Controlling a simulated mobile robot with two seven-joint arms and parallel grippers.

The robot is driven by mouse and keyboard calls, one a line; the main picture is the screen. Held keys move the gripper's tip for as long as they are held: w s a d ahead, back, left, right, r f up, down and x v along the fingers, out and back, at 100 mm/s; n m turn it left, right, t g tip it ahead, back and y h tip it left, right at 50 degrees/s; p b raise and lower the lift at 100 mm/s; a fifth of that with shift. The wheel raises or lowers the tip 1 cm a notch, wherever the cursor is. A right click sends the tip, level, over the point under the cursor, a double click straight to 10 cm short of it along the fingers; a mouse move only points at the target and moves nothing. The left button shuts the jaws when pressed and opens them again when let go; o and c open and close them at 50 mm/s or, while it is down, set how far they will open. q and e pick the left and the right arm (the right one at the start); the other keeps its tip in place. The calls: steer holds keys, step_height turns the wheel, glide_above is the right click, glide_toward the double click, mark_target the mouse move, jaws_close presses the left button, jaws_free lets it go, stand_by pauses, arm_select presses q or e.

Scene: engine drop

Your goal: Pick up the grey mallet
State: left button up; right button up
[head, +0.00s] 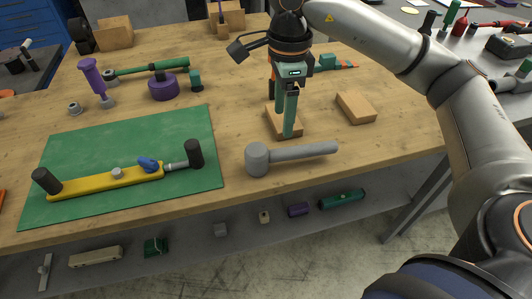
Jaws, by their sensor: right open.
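The grey mallet (300,153) lies on its side near the front edge of the wooden workbench (235,200). Its thick round head is at the left and its handle points right. My right gripper (281,116) points down behind the mallet with its green fingers apart. The gripper is open and the mallet is outside its fingers. A small wooden block (273,127) is at the fingertips, partly hidden by them; I cannot tell whether they touch it. My left gripper is not in view.
A second wooden block (356,108) lies to the right. A green mat (120,140) at left bears a yellow bar (105,183) with black end posts. Purple and green parts (163,88) stand behind it. A lower shelf (190,240) holds several parts. Bench right of the mallet is clear.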

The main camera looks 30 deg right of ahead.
glide_above(283, 150)
step_height(283, 150, down, 6)
steer(key=shift+s+a, duration=0.1)
steer(key=shift+f+p, duration=0.45)
steer(key=shift+f, duration=2.7)
steer(key=shift+c, duration=0.3)
jaws_close()
steer(key=shift+r, duration=0.1)
